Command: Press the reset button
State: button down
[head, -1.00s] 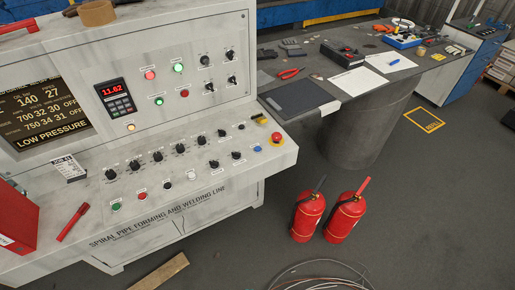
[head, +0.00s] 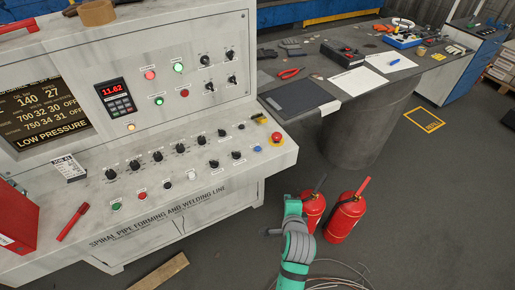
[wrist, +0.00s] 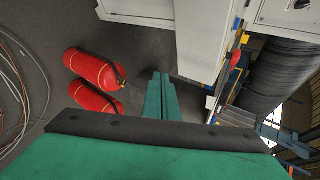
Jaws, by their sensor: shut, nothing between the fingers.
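The control console (head: 225,187) fills the left of the head view. Its sloped panel carries several buttons: a green one (head: 116,206), a red one (head: 142,196), a black one (head: 167,185), a white one (head: 192,174) and a blue one (head: 257,149). A red mushroom button on a yellow base (head: 276,138) sits at the right end. The labels are too small to read, so I cannot tell which is reset. My gripper's green fingers (wrist: 160,76) are together and empty in the wrist view. My arm is in front of the console's right side, apart from the buttons.
Two red fire extinguishers (head: 344,216) stand on the floor close to my arm, one partly hidden by it. Loose cables (head: 340,272) lie on the floor below. A dark workbench (head: 370,105) with tools stands behind. A red folder (head: 18,222) sits at the console's left.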

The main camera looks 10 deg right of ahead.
jog(key=w+d+r+m+g, duration=0.1)
jog(key=d+r+m, duration=0.3)
jog(key=d+r, duration=0.4)
jog(key=w+d+r+m, duration=0.2)
jog(key=d+r+m, duration=0.2)
jog(key=d+r, duration=0.4)
notch_tip(320, 180, up, 3)
jog(key=shift+w+r+m+g+y, duration=0.1)
jog(key=shift+w+m+g+y, duration=0.2)
jog(key=shift+m+g, duration=0.1)
